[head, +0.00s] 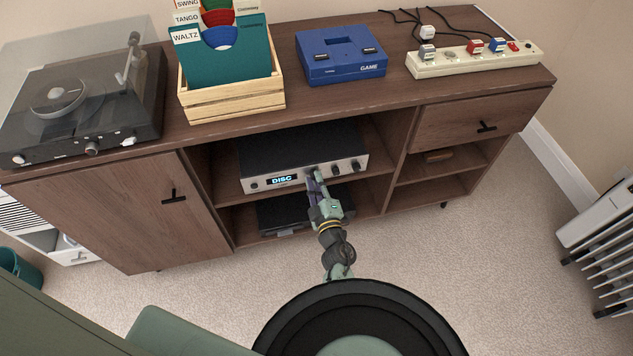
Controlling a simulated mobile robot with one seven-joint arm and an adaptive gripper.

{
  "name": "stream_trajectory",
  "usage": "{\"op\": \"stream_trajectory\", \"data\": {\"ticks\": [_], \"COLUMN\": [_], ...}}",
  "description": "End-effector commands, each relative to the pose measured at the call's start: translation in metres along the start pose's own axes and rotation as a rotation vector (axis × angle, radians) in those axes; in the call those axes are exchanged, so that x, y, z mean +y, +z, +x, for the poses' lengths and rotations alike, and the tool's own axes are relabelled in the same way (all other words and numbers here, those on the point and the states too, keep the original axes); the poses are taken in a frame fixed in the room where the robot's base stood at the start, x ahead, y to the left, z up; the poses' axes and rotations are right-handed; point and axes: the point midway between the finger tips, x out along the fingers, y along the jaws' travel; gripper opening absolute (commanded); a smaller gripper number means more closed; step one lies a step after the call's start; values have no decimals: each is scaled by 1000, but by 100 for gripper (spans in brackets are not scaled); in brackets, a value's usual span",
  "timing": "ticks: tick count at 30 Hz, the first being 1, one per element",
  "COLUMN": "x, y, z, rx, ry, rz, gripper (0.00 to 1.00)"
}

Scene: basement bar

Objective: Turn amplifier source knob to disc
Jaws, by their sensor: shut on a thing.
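The amplifier (256,185) sits on the upper shelf of the open middle bay of the cabinet. It has a black top and a silver front, and its lit display (282,180) reads "DISC". My gripper (314,175) is at the front panel just right of the display, shut on the source knob. The fingers cover most of that knob, so its pointer is hidden. More knobs (346,167) show to the right of my gripper.
A black device (275,215) lies on the shelf below the amplifier. The wooden cabinet (110,215) carries a turntable (75,105), a record crate (235,100), a blue game console (342,55) and a power strip (470,62). A radiator (605,235) stands at right. Carpet in front is clear.

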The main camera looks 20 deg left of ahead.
Motion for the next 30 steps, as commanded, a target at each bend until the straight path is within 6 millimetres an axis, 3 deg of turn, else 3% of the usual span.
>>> {"op": "stream_trajectory", "data": {"ticks": [2,3,11,23,30], "x": [0,0,0,4,33], "y": [-1,-1,0,-3,-21], "z": [1,1,0,0,0], "rx": [1,1,1,2,6], "ry": [0,0,0,0,0], "rz": [0,1,1,1,-2], "gripper": [0,20,37,38,38]}}
